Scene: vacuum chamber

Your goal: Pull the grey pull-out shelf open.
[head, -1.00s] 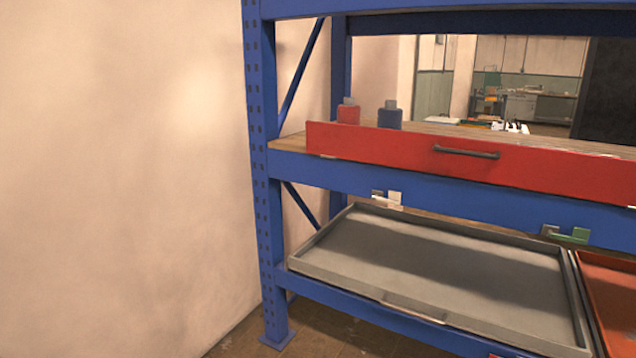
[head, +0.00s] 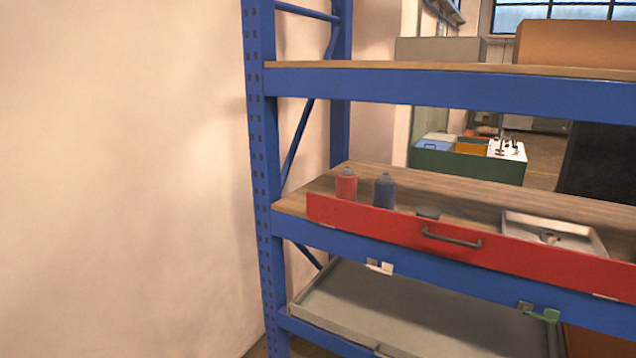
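The grey pull-out shelf (head: 420,313) is a shallow tray on the lowest visible level of the blue rack, at the bottom of the head view. Its front lip (head: 335,328) lies near the rack's lower beam. A pale handle or plate (head: 388,351) on its front is cut by the bottom edge of the picture. The shelf's right part runs to a reddish tray (head: 595,341) beside it. Neither of my grippers is in view.
A red front panel with a dark handle (head: 452,238) spans the middle shelf. Behind it stand a red bottle (head: 346,185), a blue bottle (head: 384,190) and a grey tray (head: 555,233). A blue upright (head: 265,180) and plain wall (head: 120,180) are left. Boxes (head: 575,43) sit above.

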